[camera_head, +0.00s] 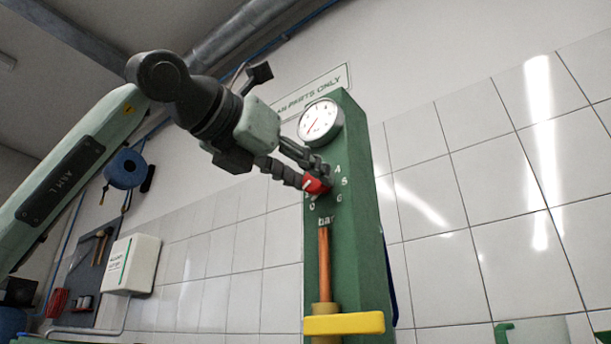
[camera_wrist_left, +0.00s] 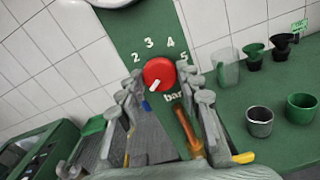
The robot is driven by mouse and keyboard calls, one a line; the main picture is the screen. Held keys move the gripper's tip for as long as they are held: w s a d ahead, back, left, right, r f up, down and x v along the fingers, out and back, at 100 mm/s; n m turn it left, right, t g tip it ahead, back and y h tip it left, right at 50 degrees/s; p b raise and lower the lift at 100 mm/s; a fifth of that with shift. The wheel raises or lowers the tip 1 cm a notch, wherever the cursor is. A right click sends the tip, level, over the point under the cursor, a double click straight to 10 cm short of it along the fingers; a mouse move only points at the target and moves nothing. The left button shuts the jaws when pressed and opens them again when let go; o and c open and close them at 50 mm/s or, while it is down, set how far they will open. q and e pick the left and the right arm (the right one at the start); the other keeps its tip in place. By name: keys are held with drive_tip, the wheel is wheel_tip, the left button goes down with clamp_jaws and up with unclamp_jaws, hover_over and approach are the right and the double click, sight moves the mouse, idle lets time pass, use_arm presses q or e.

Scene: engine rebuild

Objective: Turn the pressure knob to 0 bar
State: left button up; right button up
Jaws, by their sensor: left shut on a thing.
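The red pressure knob (camera_head: 318,186) is on the front of a green column (camera_head: 357,165), under a round gauge. My left gripper (camera_head: 312,174) is shut on the knob, its fingers on either side. In the left wrist view the knob (camera_wrist_left: 159,71) sits between the fingertips (camera_wrist_left: 161,79). Its white mark points down and to the left in that view. Numerals 2 to 5 show around it; a finger covers the left part of the scale. In the head view the numerals 0 and 6 show below the knob. My right gripper is not in view.
The gauge (camera_head: 321,122) has a red needle pointing to its lower left. Below the knob are a copper-coloured pipe (camera_head: 324,265) and a yellow bar (camera_head: 344,324). In the wrist view, green and dark cups (camera_wrist_left: 301,109) stand on a green surface at right.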

use_arm(q)
drive_tip(key=shift+n, duration=1.1)
drive_tip(key=o, duration=1.2)
drive_tip(key=shift+c, duration=0.2)
drive_tip(key=v, duration=1.2)
